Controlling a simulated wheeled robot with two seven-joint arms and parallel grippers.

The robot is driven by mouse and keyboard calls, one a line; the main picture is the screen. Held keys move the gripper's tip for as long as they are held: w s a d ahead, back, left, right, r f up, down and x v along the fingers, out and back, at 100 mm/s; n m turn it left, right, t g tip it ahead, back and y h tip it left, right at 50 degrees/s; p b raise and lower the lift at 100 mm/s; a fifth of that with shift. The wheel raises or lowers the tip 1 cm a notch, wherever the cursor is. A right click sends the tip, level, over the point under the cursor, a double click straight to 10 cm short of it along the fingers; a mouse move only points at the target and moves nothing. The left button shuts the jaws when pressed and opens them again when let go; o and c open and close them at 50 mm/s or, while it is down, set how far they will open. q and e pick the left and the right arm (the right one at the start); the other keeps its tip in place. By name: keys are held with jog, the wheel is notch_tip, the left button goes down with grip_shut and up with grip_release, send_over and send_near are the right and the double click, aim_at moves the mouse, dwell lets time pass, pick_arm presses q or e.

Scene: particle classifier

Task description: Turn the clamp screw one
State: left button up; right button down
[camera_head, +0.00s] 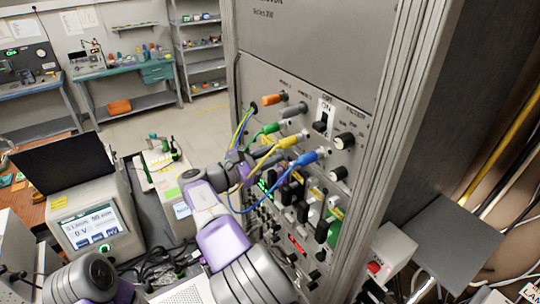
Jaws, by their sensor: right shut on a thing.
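My right gripper (238,166) reaches to the left side of the rack's instrument panel (292,77), behind the hanging cables. It is shut on a small part there, which appears to be the clamp screw. The screw itself is hidden by the gripper and cables, so I cannot make out its shape or angle. Only a piece of my left arm shows at the bottom left; its gripper is out of view.
Orange (273,98), green (270,128), yellow (288,142) and blue (306,158) plugs with looping cables crowd the panel near my right gripper. Black knobs and switches sit beside them. A display unit (122,214) and dark monitor (62,163) stand at left.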

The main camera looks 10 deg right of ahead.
jog(key=shift+n, duration=1.3)
jog(key=c, duration=0.9)
grip_release()
jog(key=shift+a, duration=0.1)
jog(key=b+v, duration=0.1)
jog(key=v, duration=0.6)
jog(key=shift+s+a, duration=0.1)
jog(key=shift+a, duration=0.1)
